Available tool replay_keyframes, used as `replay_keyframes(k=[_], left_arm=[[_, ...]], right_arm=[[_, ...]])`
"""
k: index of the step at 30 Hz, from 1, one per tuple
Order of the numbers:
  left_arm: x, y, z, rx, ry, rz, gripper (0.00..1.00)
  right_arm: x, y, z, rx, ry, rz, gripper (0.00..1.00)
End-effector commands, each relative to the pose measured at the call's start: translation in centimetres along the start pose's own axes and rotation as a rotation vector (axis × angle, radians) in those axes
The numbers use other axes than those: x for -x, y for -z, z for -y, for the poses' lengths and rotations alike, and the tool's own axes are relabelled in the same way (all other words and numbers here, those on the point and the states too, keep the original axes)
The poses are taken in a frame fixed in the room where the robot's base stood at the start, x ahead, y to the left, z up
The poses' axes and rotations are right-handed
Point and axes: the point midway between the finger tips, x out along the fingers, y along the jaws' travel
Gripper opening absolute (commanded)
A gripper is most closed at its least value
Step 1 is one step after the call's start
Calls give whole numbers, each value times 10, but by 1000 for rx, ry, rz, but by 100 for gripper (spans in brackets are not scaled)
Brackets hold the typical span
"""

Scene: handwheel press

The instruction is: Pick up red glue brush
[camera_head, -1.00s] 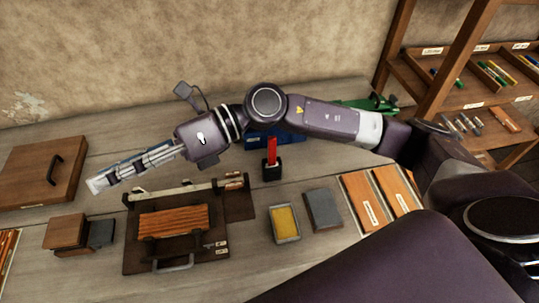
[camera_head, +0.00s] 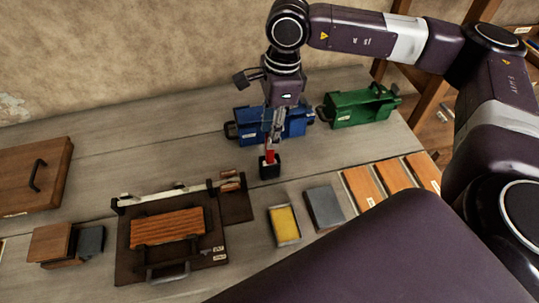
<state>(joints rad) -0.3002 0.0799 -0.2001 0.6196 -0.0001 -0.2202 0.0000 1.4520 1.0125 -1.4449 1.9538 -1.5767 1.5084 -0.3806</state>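The red glue brush (camera_head: 270,156) stands upright in a small black holder (camera_head: 270,169) on the bench, left of the middle of the bench's back part. My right gripper (camera_head: 272,143) points down from above, with its fingertips at the top of the red handle. The fingers hide the upper part of the brush. I cannot tell whether they are shut on it or still apart around it. My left gripper is not in view.
A blue toolbox (camera_head: 297,124) stands just behind the gripper, and a green toolbox (camera_head: 361,107) is to its right. A yellow-filled tray (camera_head: 297,237), a grey block (camera_head: 325,207) and a dark fixture board (camera_head: 131,270) lie in front.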

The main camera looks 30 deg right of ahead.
Motion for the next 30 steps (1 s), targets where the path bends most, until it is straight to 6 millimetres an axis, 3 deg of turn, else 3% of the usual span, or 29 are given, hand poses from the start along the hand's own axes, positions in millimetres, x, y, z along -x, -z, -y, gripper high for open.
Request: replay_keyframes(k=[12, 21, 30], left_arm=[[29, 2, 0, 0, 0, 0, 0], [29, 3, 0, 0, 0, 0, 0], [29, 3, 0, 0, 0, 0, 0]], right_arm=[[-50, 6, -1, 0, -3, 1, 32], [-57, 6, 0, 0, 0, 3, 32], [-57, 6, 0, 0, 0, 3, 0]])
